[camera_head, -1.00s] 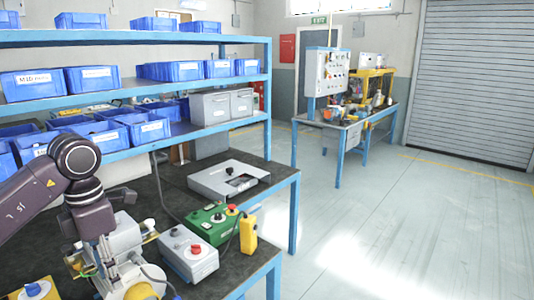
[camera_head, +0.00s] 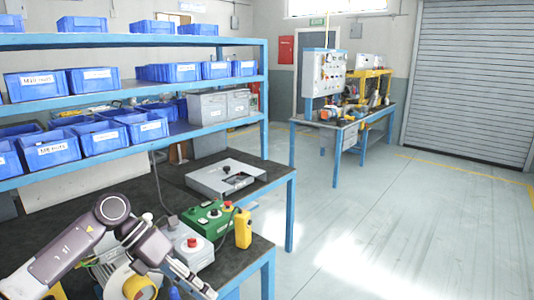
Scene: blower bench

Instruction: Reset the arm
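My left arm comes in from the lower left, bends at a rounded joint, and slants down to the right over the near bench. The end of this arm, where my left gripper (camera_head: 195,281) seems to be, is small and partly cut by the bottom edge. I cannot make out its fingers or whether it holds anything. My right arm and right gripper are not in view.
The dark bench (camera_head: 165,194) holds a grey box with a red button (camera_head: 193,250), a green control box (camera_head: 208,220), a yellow pendant (camera_head: 243,229) and a grey panel (camera_head: 226,178). Blue bins (camera_head: 48,149) fill the shelves above. The floor at right is clear.

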